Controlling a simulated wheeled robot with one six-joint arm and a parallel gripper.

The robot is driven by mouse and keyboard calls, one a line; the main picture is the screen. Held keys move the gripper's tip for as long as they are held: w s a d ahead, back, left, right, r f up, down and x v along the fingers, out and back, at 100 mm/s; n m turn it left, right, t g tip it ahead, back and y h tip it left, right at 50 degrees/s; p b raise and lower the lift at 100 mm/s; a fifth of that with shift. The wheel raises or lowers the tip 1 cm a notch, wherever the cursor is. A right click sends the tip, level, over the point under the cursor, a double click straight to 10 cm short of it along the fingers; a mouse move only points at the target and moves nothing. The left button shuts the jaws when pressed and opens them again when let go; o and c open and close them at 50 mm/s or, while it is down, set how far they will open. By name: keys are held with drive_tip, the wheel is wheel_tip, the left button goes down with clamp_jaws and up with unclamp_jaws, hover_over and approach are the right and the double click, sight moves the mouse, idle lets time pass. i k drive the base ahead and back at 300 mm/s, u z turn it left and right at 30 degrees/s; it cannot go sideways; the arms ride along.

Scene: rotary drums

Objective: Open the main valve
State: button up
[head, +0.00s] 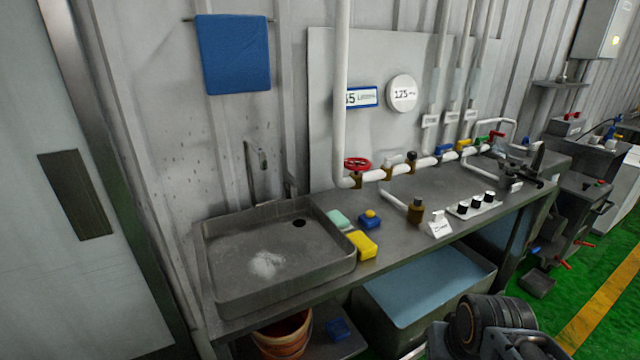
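A red handwheel valve (357,164) sits on a brass body at the left end of the white pipe run, at the foot of a tall white vertical pipe (341,90). It is the only wheel-type valve I can make out; no label naming a main valve is readable. Whether it is open or closed I cannot tell. Along the pipe to its right are blue (445,150), yellow (462,145) and red (496,135) handles. Part of my arm (490,325) shows at the bottom right, well apart from the red wheel. My gripper is not in view.
A grey sink (215,285) fills the bench's left end. Sponges (362,244), a small white sign (439,226) and a row of black knobs (475,204) stand on the bench (385,215). A bucket (284,335) and a large bin (390,325) are below. Green floor is at right.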

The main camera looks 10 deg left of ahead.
sight(356, 167)
drive_tip(key=u, duration=0.35)
drive_tip(key=k, duration=0.7)
drive_tip(key=z, duration=0.6)
drive_tip(key=i, duration=1.4)
drive_tip(key=u, duration=0.8)
drive_tip(key=i, duration=0.3)
drive_tip(key=u, duration=0.45)
